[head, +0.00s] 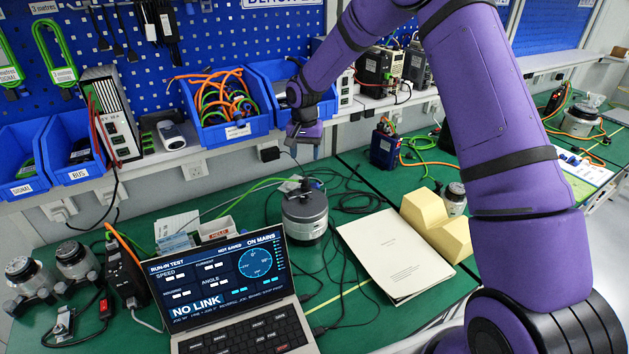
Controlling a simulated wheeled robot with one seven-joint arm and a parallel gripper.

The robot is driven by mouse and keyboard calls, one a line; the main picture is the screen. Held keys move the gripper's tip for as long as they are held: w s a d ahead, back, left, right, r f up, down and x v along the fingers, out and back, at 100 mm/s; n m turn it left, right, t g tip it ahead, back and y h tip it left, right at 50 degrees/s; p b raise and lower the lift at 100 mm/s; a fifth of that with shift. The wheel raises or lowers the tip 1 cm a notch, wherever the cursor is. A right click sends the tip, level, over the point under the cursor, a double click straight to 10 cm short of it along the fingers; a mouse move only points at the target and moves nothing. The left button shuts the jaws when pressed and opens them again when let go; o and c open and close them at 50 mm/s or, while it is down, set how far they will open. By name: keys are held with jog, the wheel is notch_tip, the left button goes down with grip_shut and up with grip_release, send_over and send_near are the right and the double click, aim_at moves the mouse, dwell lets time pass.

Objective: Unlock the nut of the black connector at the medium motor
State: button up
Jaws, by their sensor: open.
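A round silver and dark motor (305,218) stands on the green bench behind the laptop. A black connector (306,186) with a cable sits on its top; the nut is too small to make out. Other motors differ in size, and I cannot be sure which is the medium one. My gripper (304,146) is open, points down and hangs above and behind this motor, near the shelf edge. It is apart from the connector, and nothing shows between its fingers.
A laptop (225,290) reading "NO LINK" stands in front of the motor. A paper booklet (395,254) and yellow blocks (436,225) lie to the right. Two small motors (75,262) stand at left. Loose black cables surround the motor. Blue bins (232,130) line the shelf behind.

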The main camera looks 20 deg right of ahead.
aim_at(306, 181)
notch_tip(306, 181, down, 11)
jog(key=shift+r, duration=0.1)
dwell(0.4)
jog(key=c, duration=1)
